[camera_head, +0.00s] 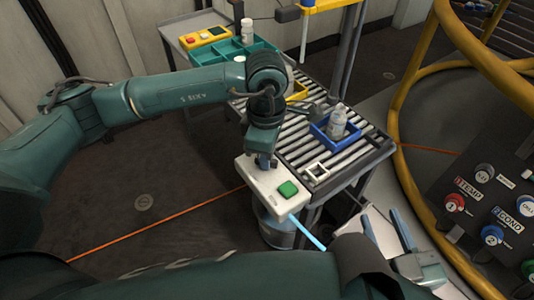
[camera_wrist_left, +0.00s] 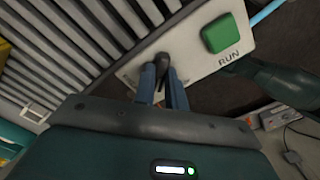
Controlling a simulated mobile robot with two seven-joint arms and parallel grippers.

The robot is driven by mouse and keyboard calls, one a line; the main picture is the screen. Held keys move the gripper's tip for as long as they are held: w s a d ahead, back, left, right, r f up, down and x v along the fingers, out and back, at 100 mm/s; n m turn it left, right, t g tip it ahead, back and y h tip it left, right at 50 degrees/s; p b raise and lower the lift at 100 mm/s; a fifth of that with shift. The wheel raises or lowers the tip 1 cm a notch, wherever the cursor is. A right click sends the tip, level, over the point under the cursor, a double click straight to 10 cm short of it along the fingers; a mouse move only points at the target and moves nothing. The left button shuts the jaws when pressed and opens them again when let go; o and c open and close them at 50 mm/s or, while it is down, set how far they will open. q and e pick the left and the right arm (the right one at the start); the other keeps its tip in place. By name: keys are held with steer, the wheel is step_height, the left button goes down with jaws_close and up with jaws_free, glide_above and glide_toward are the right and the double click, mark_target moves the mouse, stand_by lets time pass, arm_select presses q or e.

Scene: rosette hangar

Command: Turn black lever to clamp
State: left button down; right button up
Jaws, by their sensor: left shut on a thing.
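The black lever (camera_wrist_left: 162,66) stands on a white panel (camera_wrist_left: 186,45) beside a green button marked RUN (camera_wrist_left: 220,33). My left gripper (camera_wrist_left: 163,82) has its blue fingers closed around the lever in the left wrist view. In the head view my left gripper (camera_head: 265,161) points down at the white panel (camera_head: 262,180), behind the green button (camera_head: 288,189). The lever is hidden there by the fingers and wrist. My right gripper (camera_head: 388,230) is at the lower right in the head view, with its blue fingers wide apart and nothing between them.
A light blue rod (camera_head: 307,233) sticks out from the panel. Yellow rails (camera_head: 415,75) and a knob panel (camera_head: 490,205) stand at right.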

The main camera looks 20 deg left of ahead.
arm_select(q)
steer(key=n, duration=0.5)
steer(key=shift+s+n, duration=0.2)
steer(key=shift+n, duration=0.1)
steer(key=shift+s+d+r+n, duration=0.1)
steer(key=shift+n, duration=1)
steer(key=shift+s+d+n, duration=0.1)
steer(key=shift+n, duration=1)
arm_select(e)
steer(key=shift+s+a+f+t, duration=0.1)
steer(key=shift+a+t, duration=0.1)
steer(key=shift+t, duration=0.1)
arm_select(q)
steer(key=c, duration=1.7)
jaws_free()
step_height(320, 180, up, 13)
steer(key=p, duration=0.2)
steer(key=shift+p, duration=0.3)
arm_select(e)
steer(key=shift+s+d+f+m+g+h, duration=0.1)
steer(key=shift+d+m+g+h, duration=0.5)
steer(key=shift+g, duration=0.5)
arm_select(q)
steer(key=shift+r, duration=0.1)
arm_select(e)
steer(key=shift+a, duration=0.1)
